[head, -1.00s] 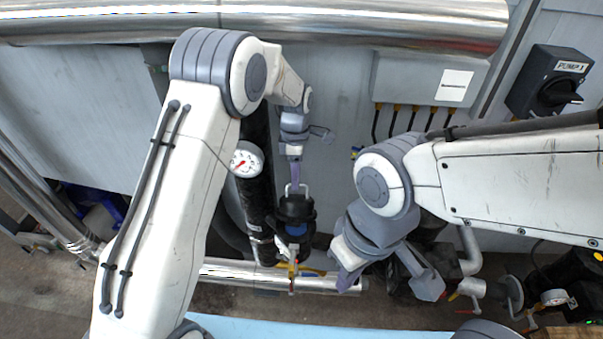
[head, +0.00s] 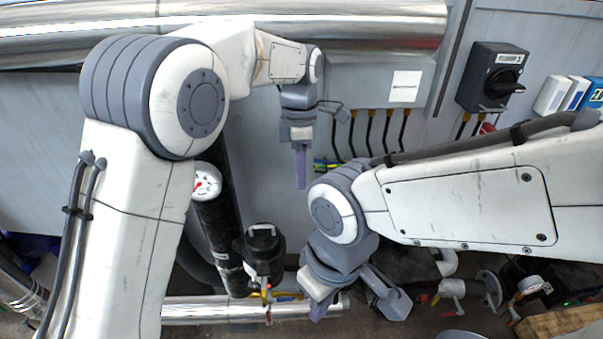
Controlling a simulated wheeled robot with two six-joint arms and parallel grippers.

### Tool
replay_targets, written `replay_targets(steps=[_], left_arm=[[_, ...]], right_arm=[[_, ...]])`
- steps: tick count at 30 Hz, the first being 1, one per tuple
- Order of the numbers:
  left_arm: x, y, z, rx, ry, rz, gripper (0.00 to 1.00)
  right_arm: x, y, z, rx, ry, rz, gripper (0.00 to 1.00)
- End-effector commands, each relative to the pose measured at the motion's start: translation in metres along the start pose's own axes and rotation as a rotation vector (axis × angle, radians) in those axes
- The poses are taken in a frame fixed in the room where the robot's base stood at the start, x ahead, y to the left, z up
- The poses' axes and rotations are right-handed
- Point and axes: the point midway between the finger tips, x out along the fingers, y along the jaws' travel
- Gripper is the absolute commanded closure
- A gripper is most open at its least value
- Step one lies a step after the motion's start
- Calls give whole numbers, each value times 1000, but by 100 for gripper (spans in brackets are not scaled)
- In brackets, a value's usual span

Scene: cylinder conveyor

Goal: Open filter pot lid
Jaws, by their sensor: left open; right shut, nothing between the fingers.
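The black filter pot (head: 265,262) stands low in the middle of the head view, beside a thick dark pipe. Its black lid (head: 262,240) has a pale handle on top and looks seated on the pot, though I cannot tell if it is fastened. My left gripper (head: 302,183) is open and empty, pointing down, above and to the right of the pot in the picture and apart from it. Its fingers overlap side-on. My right gripper (head: 321,308) is shut and empty, to the lower right of the pot and not touching it.
A round gauge (head: 206,183) sits left of the pot, partly behind my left arm. A silver pipe (head: 225,310) runs below. A black rotary switch (head: 493,78) and a grey box with cables are on the wall. Valves (head: 455,288) stand at lower right.

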Motion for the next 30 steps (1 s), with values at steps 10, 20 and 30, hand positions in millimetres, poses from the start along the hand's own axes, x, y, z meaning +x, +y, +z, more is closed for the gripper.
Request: replay_targets(steps=[10,20,30], left_arm=[[-1,-1,2,-1,0,0,58],[-7,-25,0,182,-7,6,58],[-6,-153,-26,1168,-25,59,58]], right_arm=[[0,0,0,0,0,0,100],[0,0,0,0,0,0,100],[0,0,0,0,0,0,100]])
